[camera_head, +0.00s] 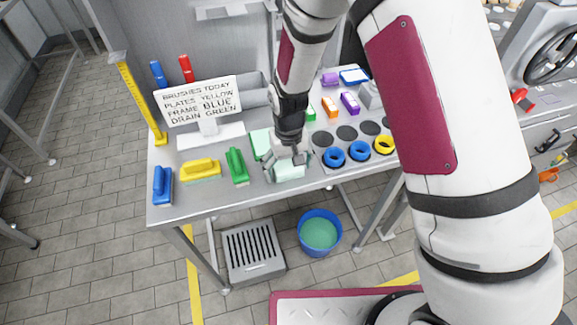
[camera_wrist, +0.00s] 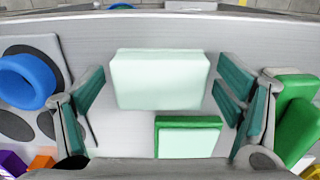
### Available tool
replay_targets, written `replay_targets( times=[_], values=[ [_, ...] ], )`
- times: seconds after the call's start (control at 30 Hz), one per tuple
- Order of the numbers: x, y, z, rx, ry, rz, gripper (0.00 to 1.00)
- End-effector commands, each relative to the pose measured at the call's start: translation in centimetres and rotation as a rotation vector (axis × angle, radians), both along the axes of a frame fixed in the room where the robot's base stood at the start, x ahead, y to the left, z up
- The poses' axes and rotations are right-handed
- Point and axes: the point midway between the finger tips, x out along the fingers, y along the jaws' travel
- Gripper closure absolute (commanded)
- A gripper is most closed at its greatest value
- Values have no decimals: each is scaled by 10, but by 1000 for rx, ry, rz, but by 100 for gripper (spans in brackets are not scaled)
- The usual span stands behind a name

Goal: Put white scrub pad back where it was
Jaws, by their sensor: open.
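A pale mint-white pad (camera_wrist: 160,80) lies on the grey table, and it also shows in the head view (camera_head: 290,173). My gripper (camera_wrist: 162,95) is open over it in the wrist view, one finger to each side with a visible gap. In the head view my gripper (camera_head: 289,166) is low over the table and partly hides the pad. A green-edged piece with a pale mint face (camera_wrist: 188,142) lies beside the pad; it also shows in the head view (camera_head: 260,143). I cannot tell whether it is a second pad or a marked place.
A green brush (camera_head: 237,166), yellow brush (camera_head: 201,168) and blue brush (camera_head: 162,186) lie left of my gripper. Blue rings (camera_head: 333,157) and a yellow ring (camera_head: 384,145) sit on a board with dark round spots to the right. A sign (camera_head: 199,101) stands behind.

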Motion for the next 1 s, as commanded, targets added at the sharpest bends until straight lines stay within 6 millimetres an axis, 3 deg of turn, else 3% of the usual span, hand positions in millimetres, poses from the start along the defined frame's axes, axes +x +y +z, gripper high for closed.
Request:
replay_targets(
  times=[0.27,0.7,1.0],
  values=[
    [2,1,17,2,-4,0,14],
    [1,0,99,2,-5,0,14],
    [0,0,122,0,0,0,14]
  ],
)
